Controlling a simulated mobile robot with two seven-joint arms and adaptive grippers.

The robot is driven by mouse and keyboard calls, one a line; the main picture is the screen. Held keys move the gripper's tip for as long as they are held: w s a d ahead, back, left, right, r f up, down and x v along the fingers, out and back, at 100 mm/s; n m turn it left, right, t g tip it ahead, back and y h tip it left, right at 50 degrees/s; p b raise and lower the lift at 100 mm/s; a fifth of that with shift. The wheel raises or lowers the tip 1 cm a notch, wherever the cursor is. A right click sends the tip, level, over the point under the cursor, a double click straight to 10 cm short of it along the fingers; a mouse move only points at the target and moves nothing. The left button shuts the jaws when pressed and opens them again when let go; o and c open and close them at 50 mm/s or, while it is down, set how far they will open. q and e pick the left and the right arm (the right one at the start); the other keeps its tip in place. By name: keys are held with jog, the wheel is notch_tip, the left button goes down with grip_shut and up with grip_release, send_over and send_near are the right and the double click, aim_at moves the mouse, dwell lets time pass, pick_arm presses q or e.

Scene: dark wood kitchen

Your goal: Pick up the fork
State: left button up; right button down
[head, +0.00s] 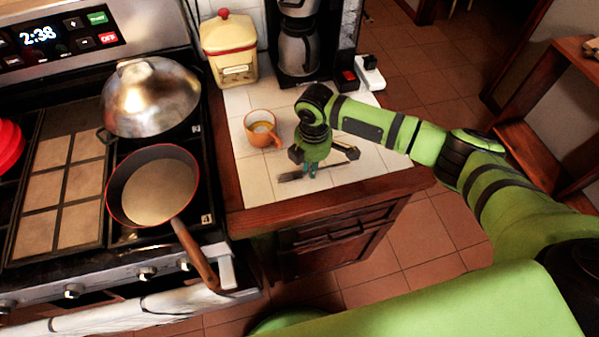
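A dark, slim utensil that looks like the fork (291,176) lies slantwise on the white tiled counter (250,185), near its front edge. My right gripper (311,172) points down over the middle of it and hides that part. The fingertips are at or very near the utensil. They look close together, but they are too small to tell whether they are shut on it. My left gripper is out of view.
An orange mug (263,129) stands just behind and left of the gripper. A yellow canister (230,49) and a coffee maker (298,45) stand at the back. On the stove at left are a red-rimmed pan (153,190) and a domed metal lid (151,96).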

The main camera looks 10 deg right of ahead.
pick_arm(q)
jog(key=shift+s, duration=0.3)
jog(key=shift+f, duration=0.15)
pick_arm(e)
jog(key=shift+r, duration=0.1)
